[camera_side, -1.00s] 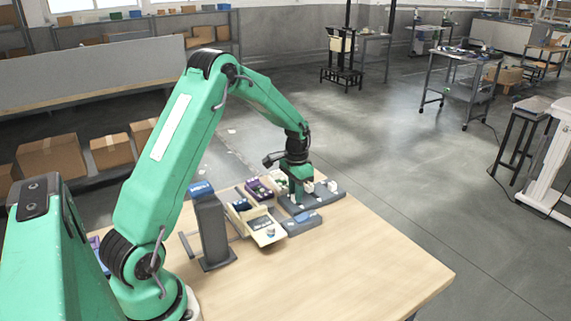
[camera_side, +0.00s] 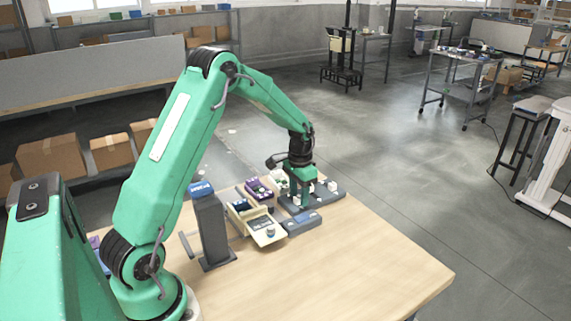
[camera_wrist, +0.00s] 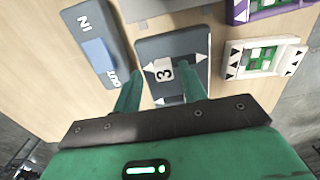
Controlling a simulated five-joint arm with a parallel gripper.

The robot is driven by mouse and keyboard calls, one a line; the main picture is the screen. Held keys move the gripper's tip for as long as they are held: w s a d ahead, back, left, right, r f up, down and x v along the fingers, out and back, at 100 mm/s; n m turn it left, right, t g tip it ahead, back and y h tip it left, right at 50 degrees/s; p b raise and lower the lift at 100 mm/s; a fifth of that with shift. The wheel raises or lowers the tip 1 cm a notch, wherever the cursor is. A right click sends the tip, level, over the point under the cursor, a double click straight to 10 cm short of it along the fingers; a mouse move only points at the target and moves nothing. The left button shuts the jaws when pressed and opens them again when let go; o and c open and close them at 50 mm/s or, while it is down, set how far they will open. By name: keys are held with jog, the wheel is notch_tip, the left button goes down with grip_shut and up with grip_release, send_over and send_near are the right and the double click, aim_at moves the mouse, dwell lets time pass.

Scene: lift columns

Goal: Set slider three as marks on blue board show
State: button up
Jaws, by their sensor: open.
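In the wrist view a white block marked 3 (camera_wrist: 163,71) sits on a dark grey slider board (camera_wrist: 176,46) with white triangle marks at both sides. My gripper (camera_wrist: 160,88) is open, its two green fingers on either side of the 3 block; contact cannot be told. In the side view my gripper (camera_side: 304,203) is low over the dark grey base (camera_side: 331,196) with white knobs at the table's far end. A blue panel with pale marks (camera_side: 201,188) tops a dark stand (camera_side: 212,232); its marks are too small to read.
Left in the wrist view is a grey IN/OUT panel with a blue slider (camera_wrist: 98,51). A cream-framed green and white panel (camera_wrist: 262,59) and a purple-edged one (camera_wrist: 262,8) lie to the right. A cream unit (camera_side: 262,232) stands nearby. The table's front (camera_side: 350,265) is clear.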

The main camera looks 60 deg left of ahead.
aim_at(299, 199)
notch_tip(299, 199, up, 7)
jog(key=shift+r, duration=0.2)
dwell(0.4)
jog(key=shift+d+r, duration=0.1)
jog(key=shift+r, duration=0.05)
jog(key=s+d+r+t, duration=0.3)
jog(key=s+d+r, duration=0.65)
jog(key=r, duration=0.25)
jog(key=s+d+t, duration=0.1)
jog(key=s+d, duration=0.2)
jog(key=s, duration=0.4)
jog(key=s+d+r+t, duration=0.1)
jog(key=s+d, duration=0.3)
jog(key=s, duration=0.3)
jog(key=shift+d+r+t, duration=0.2)
jog(key=shift+d+t, duration=0.1)
